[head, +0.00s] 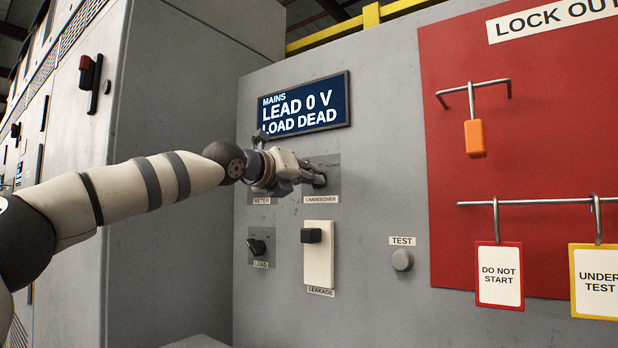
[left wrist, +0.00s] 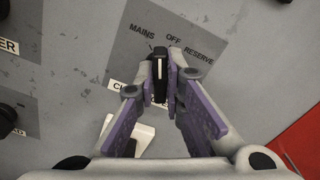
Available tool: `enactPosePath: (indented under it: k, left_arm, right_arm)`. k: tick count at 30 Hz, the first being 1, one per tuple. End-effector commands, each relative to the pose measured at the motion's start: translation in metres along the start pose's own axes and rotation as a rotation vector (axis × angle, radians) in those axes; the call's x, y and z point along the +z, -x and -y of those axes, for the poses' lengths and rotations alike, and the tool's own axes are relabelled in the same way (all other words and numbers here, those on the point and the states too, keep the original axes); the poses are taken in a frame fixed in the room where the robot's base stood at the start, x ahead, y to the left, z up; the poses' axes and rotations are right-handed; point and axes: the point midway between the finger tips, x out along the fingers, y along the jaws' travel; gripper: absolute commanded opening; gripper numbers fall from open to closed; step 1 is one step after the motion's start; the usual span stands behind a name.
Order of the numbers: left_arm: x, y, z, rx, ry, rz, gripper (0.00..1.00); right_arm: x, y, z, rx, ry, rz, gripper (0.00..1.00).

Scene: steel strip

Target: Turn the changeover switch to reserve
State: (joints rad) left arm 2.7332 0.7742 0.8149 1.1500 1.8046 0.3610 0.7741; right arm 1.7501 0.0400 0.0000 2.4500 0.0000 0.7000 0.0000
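The changeover switch is a dark knob with a white line, at the tips of my left gripper in the left wrist view (left wrist: 160,66). Its plate (left wrist: 125,60) reads MAINS, OFF and RESERVE. The white line points up in that view, roughly between MAINS and OFF; the exact position is hard to tell. My left gripper (left wrist: 165,72) has its purple-padded fingers closed around the knob, one on each side. In the head view my left gripper (head: 314,178) is at the changeover plate (head: 331,166), covering much of it. My right gripper is out of view.
A display (head: 305,105) above reads MAINS, LEAD 0 V, LOAD DEAD. Below are a load knob (head: 257,247), a leakage device (head: 318,265) and a test button (head: 402,260). A red lock-out board (head: 550,120) with a padlock (head: 475,138) and tags hangs at right.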

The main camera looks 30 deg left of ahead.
Motion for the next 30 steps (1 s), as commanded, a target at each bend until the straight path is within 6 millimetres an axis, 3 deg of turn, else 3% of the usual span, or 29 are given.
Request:
enactPosePath:
  k: [13,30]
  left_arm:
    - [-0.0003,0.0000,-0.0001,0.000,-0.110,0.000,0.00]
    - [-0.0011,-0.0001,0.0008,0.000,-0.628,-0.002,0.00]
  right_arm:
    - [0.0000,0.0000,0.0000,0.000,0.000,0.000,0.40]
    - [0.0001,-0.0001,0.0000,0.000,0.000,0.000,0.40]
